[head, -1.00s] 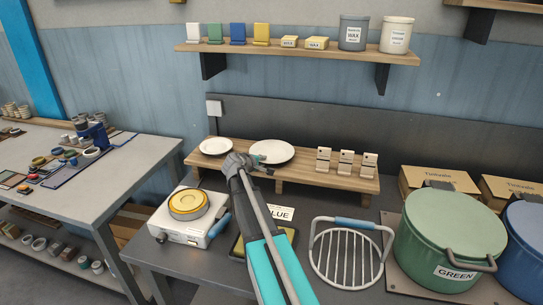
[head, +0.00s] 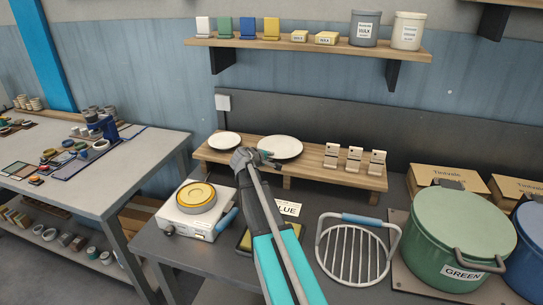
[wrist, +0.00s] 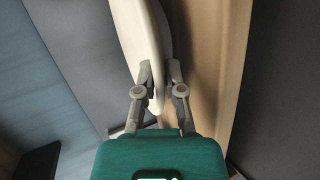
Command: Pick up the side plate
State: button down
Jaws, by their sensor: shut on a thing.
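Two round white plates are at the left of the low wooden rack, a smaller one (head: 224,139) and a larger one (head: 281,147) to its right. No label tells which is the side plate. My gripper (head: 272,160) reaches in from the left front and points right, at the near left rim of the larger plate. In the wrist view my gripper (wrist: 158,82) is shut on a white plate's rim (wrist: 143,35), one finger on each face. From its position this is the larger plate. I cannot tell whether it is clear of the wood.
The wooden rack (head: 330,176) also holds several small labelled stands (head: 354,157) at its right. In front are a hotplate with a yellow-topped tin (head: 197,198), a wire rack (head: 352,252) and a green pot (head: 458,235). A wall shelf (head: 310,46) hangs above.

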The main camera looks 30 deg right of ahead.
jog(key=shift+r+p, duration=1.25)
jog(key=shift+r, duration=0.1)
jog(key=s+d+r+p, duration=0.2)
jog(key=s+r+p, duration=0.8)
jog(key=s, duration=0.4)
jog(key=shift+r, duration=0.1)
